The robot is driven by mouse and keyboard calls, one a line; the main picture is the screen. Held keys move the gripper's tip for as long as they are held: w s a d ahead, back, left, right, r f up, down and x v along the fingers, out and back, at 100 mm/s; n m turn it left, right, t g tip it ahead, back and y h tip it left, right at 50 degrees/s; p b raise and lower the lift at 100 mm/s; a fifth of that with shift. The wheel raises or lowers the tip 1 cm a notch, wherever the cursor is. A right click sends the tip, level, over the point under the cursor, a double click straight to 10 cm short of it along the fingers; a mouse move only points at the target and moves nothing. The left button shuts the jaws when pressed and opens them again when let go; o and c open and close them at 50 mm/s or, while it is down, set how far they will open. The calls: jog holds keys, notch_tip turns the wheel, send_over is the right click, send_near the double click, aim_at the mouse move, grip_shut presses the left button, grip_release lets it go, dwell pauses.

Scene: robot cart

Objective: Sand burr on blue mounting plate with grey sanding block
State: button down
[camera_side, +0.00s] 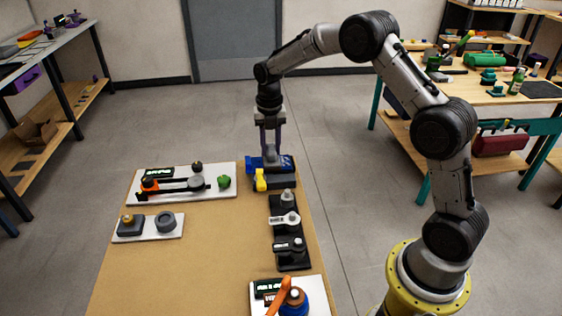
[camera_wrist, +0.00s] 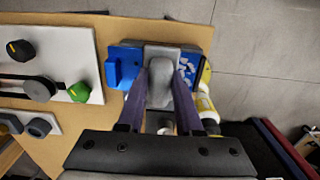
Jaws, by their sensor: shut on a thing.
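My gripper (camera_side: 270,150) points down at the far right end of the table. Its two purple fingers are shut on the grey sanding block (camera_wrist: 160,85), which lies between them in the wrist view. The block is over the blue mounting plate (camera_side: 287,163) and covers its middle; whether they touch I cannot tell. In the wrist view, the plate (camera_wrist: 188,68) shows on both sides of the block, with pale speckled marks on the right part. A raised blue piece (camera_wrist: 121,72) stands at the left. I cannot clearly make out the burr.
A yellow part (camera_side: 260,180) stands close beside the plate. A white board with a green knob (camera_side: 224,181) lies to the left. Black fixtures (camera_side: 291,250) and an orange-handled device (camera_side: 291,297) line the right edge. The table's middle (camera_side: 190,270) is clear.

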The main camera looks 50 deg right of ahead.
jog(key=shift+s+d, duration=1.65)
jog(key=shift+s+d, duration=0.35)
jog(key=shift+r, duration=0.1)
jog(key=shift+r, duration=0.65)
